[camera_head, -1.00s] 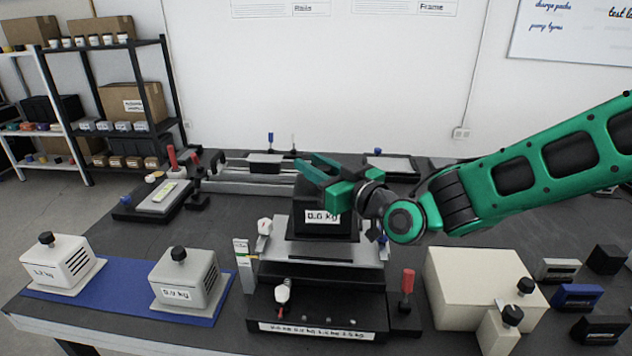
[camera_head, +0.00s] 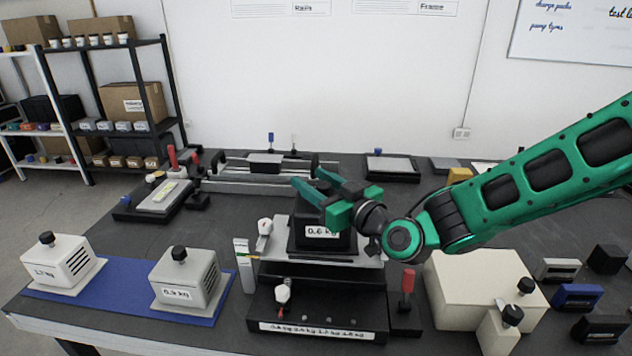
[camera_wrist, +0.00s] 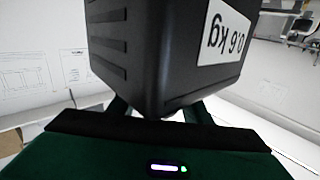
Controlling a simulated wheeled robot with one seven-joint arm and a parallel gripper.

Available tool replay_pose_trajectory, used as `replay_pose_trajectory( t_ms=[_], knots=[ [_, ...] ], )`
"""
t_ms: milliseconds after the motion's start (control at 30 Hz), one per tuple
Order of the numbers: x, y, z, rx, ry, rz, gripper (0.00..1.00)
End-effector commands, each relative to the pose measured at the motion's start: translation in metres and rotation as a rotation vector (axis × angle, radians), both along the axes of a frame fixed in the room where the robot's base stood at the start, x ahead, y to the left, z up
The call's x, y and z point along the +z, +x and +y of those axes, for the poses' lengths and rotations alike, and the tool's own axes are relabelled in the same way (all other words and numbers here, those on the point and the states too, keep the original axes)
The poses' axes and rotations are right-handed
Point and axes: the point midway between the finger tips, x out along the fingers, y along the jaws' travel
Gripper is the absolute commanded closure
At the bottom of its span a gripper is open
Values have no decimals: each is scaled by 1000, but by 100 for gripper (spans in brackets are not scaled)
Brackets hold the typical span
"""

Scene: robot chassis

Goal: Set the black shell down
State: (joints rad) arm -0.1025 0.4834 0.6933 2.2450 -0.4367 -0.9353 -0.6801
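The black shell (camera_head: 322,236), a dark box with a "0.6 kg" label, is upright over the silver plate (camera_head: 282,262) of the stepped black stand in the middle of the table. I cannot tell whether its base touches the plate. My gripper (camera_head: 311,186) is at the shell's top, with its green fingers on either side of the dark top part, shut on it. In the wrist view the shell (camera_wrist: 150,60) fills the upper middle and hides the fingertips.
A grey shell (camera_head: 186,280) and a lighter one (camera_head: 62,262) sit on a blue mat (camera_head: 120,284) at left. A red-handled lever (camera_head: 407,286) and a cream block (camera_head: 478,285) stand right of the stand. Rail fixtures lie behind.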

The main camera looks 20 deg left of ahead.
Motion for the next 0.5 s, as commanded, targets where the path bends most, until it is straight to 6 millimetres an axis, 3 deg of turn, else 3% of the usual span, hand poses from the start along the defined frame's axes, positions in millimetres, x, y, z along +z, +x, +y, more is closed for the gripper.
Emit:
replay_pose_trajectory(
  t_ms=[267,500],
  knots=[
    [1,-10,-17,-2,0,-2,56],
    [0,-36,-59,-4,1,1,56]
  ],
)
